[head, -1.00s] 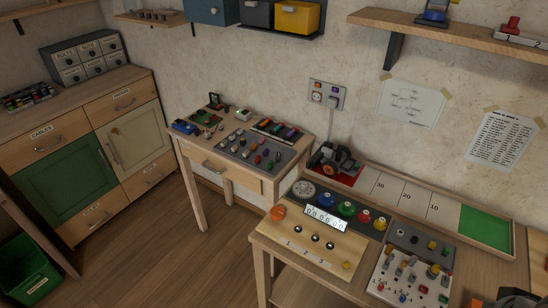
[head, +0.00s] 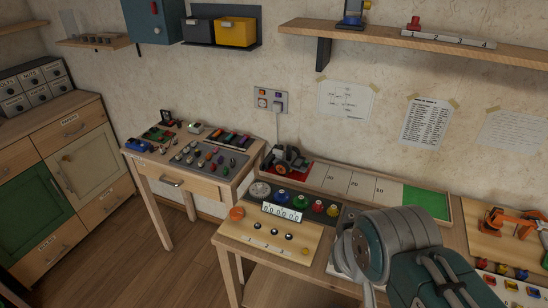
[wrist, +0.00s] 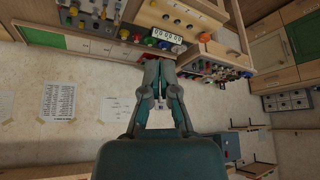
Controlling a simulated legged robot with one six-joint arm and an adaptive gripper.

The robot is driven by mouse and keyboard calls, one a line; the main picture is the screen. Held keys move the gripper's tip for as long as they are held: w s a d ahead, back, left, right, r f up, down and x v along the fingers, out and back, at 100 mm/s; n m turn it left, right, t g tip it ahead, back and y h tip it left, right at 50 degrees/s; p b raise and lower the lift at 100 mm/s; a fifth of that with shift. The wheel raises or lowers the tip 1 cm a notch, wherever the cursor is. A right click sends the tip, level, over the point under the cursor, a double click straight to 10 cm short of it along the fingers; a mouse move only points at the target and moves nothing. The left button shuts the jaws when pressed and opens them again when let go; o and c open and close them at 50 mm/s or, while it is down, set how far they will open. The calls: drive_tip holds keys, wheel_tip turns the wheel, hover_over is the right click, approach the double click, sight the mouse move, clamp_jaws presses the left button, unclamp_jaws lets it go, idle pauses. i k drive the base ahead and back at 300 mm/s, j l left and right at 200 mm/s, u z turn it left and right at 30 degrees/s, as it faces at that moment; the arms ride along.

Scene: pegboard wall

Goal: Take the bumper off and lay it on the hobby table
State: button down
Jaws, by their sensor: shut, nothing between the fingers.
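A small dark vehicle with orange and grey parts (head: 287,158) stands at the left end of a track board, on its red patch. I cannot make out a bumper as a separate part at this size. A small wooden table with a drawer (head: 203,188) stands left of it and may be the hobby table; its label is too small to read. My gripper (wrist: 159,65) is shut and empty in the wrist view, in the air before the wall. In the head view only my arm shows at the lower right, and the gripper is hidden.
The workbench holds a track board with a green end (head: 427,201), a panel of coloured knobs (head: 320,207) and an orange toy arm (head: 515,222). The small table's top is crowded with parts. A shelf (head: 400,40) juts from the wall above. Floor (head: 125,245) shows clear at lower left.

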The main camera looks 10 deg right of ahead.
sight(279, 153)
drive_tip(key=i+j+z, duration=0.2)
drive_tip(key=j, duration=0.2)
drive_tip(key=i+j+z, duration=0.2)
drive_tip(key=j, duration=0.2)
drive_tip(key=i+j+z, duration=0.25)
drive_tip(key=j, duration=0.15)
drive_tip(key=j+z, duration=0.2)
drive_tip(key=j, duration=0.25)
drive_tip(key=j+z, duration=0.2)
drive_tip(key=j, duration=0.3)
drive_tip(key=i, duration=0.05)
